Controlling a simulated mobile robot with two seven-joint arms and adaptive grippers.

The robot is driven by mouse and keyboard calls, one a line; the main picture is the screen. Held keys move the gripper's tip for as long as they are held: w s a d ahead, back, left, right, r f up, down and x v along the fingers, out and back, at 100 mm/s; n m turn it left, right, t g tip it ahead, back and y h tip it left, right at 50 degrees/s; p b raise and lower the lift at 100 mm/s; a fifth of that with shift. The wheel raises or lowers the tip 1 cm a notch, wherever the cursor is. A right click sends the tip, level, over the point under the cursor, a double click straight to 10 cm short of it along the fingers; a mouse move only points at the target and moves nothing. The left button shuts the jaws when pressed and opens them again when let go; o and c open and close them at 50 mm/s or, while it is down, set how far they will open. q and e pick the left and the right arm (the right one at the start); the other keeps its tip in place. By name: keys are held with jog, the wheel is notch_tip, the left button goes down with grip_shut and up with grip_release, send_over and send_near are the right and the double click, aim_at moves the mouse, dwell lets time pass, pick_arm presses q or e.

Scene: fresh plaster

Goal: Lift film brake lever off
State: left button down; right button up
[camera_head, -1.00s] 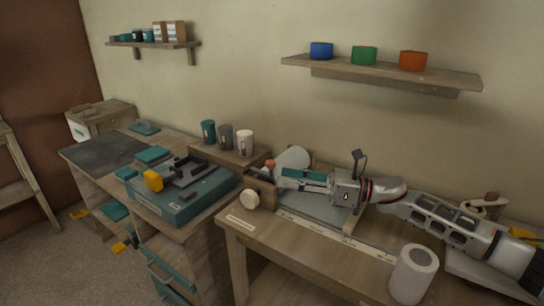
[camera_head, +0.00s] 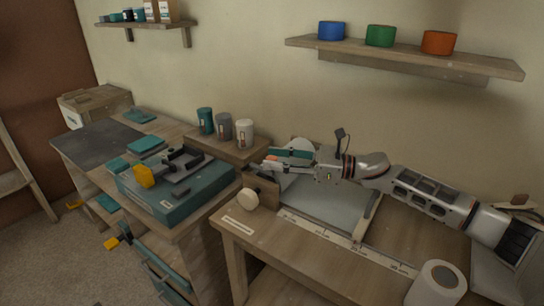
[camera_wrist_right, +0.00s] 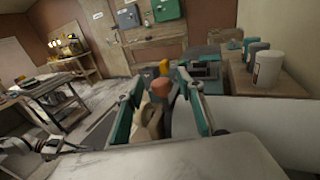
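My right gripper (camera_head: 277,160) is over the left end of the worktable, by the wooden holder with the pale round knob (camera_head: 248,199). In the right wrist view the teal fingers (camera_wrist_right: 160,78) stand apart. Between them show a wooden piece (camera_wrist_right: 149,122) and an upright part with a red-orange tip (camera_wrist_right: 161,87), seemingly the film brake lever. Its tip shows as a small orange spot in the head view (camera_head: 271,158). I cannot tell if the fingers touch it. What looks like my left gripper (camera_wrist_right: 58,146) is small at the wrist view's lower left.
A teal case (camera_head: 190,190) with a yellow-handled tool stands left of the table. Several cups, one white (camera_head: 245,133), stand on a raised ledge close behind the gripper. A white roll (camera_head: 438,285) stands at the table front. A wall shelf (camera_head: 400,58) hangs above.

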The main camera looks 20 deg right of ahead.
jog(key=shift+w+a, duration=0.3)
jog(key=shift+a, duration=0.25)
grip_shut()
jog(key=shift+w, duration=0.1)
